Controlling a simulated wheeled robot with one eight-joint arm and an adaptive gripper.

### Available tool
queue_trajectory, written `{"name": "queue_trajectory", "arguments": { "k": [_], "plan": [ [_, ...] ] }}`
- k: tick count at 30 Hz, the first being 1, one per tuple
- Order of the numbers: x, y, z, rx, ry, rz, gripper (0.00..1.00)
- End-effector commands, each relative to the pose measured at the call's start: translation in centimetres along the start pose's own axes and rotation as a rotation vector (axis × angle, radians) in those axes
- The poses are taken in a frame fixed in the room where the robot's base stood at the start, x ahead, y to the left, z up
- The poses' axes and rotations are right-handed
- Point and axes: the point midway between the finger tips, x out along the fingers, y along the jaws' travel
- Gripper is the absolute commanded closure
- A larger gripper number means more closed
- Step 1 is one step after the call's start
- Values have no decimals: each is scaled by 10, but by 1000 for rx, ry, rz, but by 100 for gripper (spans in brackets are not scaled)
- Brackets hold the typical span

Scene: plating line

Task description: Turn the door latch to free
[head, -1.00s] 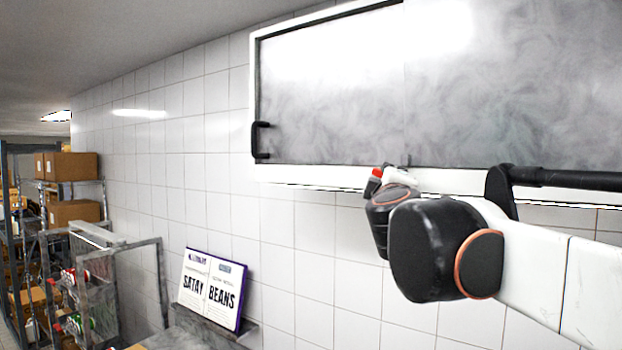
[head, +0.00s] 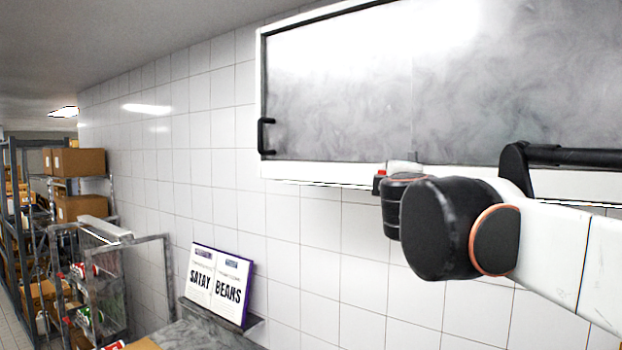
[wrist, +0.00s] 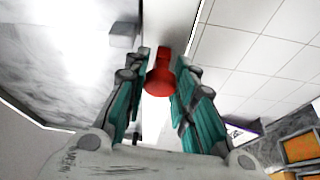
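A red latch knob (wrist: 160,80) shows in the wrist view at the underside of the white cabinet frame. In the head view a small red part (head: 380,182) shows under the cabinet's lower edge. My gripper (wrist: 161,62) has its two teal-sided fingers on either side of the red knob, drawn in close against it. In the head view my gripper (head: 402,170) is at the cabinet's lower edge, and its fingers are mostly hidden. The smoky glass door (head: 340,95) looks closed, with a black handle (head: 265,137) at its left edge.
A tiled wall runs behind and below the cabinet. Metal shelving with cardboard boxes (head: 78,162) and a metal frame rack (head: 165,240) stand at left. The space below the cabinet is clear.

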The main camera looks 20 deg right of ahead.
Motion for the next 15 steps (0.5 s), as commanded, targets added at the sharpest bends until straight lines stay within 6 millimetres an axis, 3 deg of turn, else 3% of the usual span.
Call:
{"name": "queue_trajectory", "arguments": {
  "k": [1,3,15],
  "plan": [
    [0,0,0,0,0,0,67],
    [0,0,0,1,0,0,54],
    [-2,0,0,0,0,0,54]
  ]
}}
